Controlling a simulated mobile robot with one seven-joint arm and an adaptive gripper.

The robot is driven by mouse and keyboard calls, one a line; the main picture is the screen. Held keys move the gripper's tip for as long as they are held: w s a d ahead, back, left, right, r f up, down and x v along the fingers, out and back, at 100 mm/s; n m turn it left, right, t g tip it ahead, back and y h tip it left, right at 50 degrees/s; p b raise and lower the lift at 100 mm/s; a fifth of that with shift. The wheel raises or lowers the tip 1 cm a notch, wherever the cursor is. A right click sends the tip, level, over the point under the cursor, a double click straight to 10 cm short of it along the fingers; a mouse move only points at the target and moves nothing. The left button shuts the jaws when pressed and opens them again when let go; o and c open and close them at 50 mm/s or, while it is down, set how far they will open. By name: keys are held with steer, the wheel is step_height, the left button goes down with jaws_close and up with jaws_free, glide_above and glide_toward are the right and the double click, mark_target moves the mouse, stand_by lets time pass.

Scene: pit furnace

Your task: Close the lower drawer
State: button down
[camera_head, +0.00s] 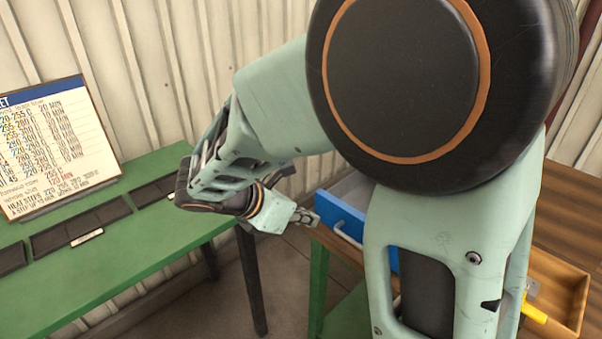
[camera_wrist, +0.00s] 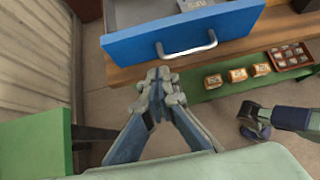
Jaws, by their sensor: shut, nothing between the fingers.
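A blue-fronted drawer (camera_head: 342,217) stands open in the head view, partly hidden by my arm. The wrist view shows its blue front (camera_wrist: 130,46) with a pale bar handle (camera_wrist: 190,47), and its grey inside with a few small labelled blocks. Only this one drawer shows, so I cannot tell whether it is the lower one. My gripper (camera_head: 306,217) is shut and empty in front of the drawer front. In the wrist view the closed fingertips (camera_wrist: 159,74) appear just below the front's edge, left of the handle. I cannot tell whether they touch the drawer.
A green table (camera_head: 130,240) with a text board (camera_head: 50,140) and dark trays stands at the left. In the wrist view, a green shelf (camera_wrist: 205,90) under a wooden edge bears small blocks and a red-brown tray (camera_wrist: 290,57). A wooden box (camera_head: 575,290) is at the right.

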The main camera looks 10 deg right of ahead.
steer(key=shift+y, duration=0.4)
steer(key=x, duration=0.3)
steer(key=w+x, duration=0.1)
steer(key=x, duration=0.3)
steer(key=a+b+x, duration=0.1)
steer(key=x, duration=0.2)
steer(key=shift+w+f, duration=0.15)
steer(key=shift+w, duration=0.3)
steer(key=shift+w+d, duration=0.35)
steer(key=shift+d, duration=0.1)
steer(key=w+d, duration=0.3)
steer(key=d, duration=0.2)
steer(key=w+d+p, duration=0.1)
steer(key=w+d, duration=0.3)
steer(key=d, duration=0.1)
steer(key=w+d+p, duration=0.1)
steer(key=w+d, duration=0.3)
steer(key=d, duration=0.1)
steer(key=shift+w+d, duration=0.1)
steer(key=shift+d, duration=0.15)
steer(key=shift+w+r, duration=0.1)
steer(key=shift+r, duration=0.15)
